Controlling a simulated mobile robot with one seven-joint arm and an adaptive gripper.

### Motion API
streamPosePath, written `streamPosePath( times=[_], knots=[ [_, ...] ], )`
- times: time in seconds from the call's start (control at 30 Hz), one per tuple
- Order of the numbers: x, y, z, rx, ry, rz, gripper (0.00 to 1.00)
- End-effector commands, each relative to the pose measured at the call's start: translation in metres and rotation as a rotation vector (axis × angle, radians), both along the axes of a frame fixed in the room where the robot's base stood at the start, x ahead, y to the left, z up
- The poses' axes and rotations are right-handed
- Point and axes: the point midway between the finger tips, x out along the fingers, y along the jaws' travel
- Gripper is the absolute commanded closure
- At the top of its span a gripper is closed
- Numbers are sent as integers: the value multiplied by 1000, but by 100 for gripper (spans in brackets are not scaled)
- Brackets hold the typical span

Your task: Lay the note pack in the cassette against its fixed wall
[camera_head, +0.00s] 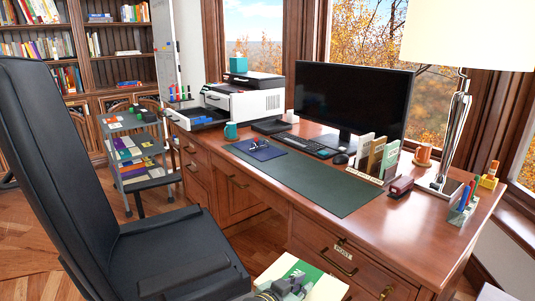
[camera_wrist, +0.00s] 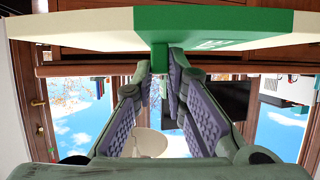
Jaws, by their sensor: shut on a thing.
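A cream pack with a green band and white lettering, which looks like the note pack (camera_head: 322,288), is at the bottom of the head view, in front of the desk. It also spans the top of the wrist view (camera_wrist: 85,30). My gripper (camera_head: 288,285) is shut on its green part; the fingertips (camera_wrist: 161,68) pinch a narrow green piece below the broad face. The pack is held in the air, apart from the desk top. An open grey tray (camera_head: 193,117) at the printer's front looks like the cassette. It is far from my gripper, and its inner walls are too small to make out.
The green desk mat (camera_head: 325,185) is mostly clear. A black chair (camera_head: 50,170) and a grey trolley (camera_head: 135,150) stand at left.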

Motion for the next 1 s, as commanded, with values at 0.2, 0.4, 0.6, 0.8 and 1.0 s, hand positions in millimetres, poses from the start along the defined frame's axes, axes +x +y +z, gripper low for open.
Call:
streamPosePath(
  times=[0.2,0.4,0.6,0.8,1.0],
  knots=[
    [21,50,-108,0,13,266,100],
    [17,77,-162,0,4,381,100],
    [21,88,-201,-3,25,477,100],
    [34,92,-258,1,39,642,100],
    [38,85,-285,-1,3,702,100]
  ],
)
